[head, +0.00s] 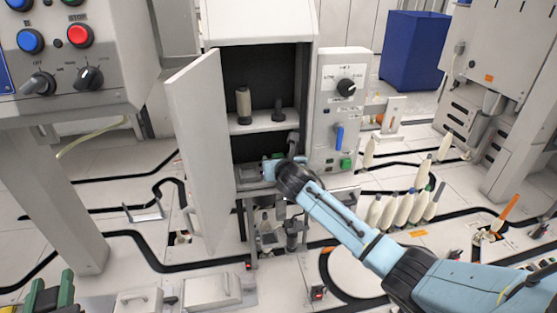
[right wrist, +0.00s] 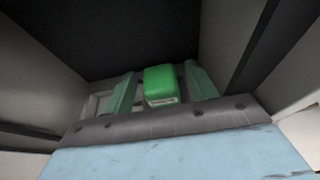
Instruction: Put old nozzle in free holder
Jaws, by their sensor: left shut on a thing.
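An open cabinet (head: 210,62) stands in the middle of the head view. Its shelf (head: 262,122) carries a cream spool-like piece (head: 243,104) and a smaller dark piece (head: 278,111). My right gripper (head: 272,164) reaches into the lower compartment. In the right wrist view its green fingers (right wrist: 160,92) stand apart, with a green block (right wrist: 160,84) between them and narrow gaps at both sides. My left gripper (head: 46,294) shows only its green fingertips at the bottom left, shut on a dark piece, mostly cut off. I cannot tell which piece is the old nozzle or where the free holder is.
The cabinet door (head: 196,140) stands open at the left. A control box (head: 343,110) with a knob is fixed at the right. Several cream bottle-shaped pieces (head: 404,208) stand right of my forearm. A button panel (head: 70,60) overhangs the upper left.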

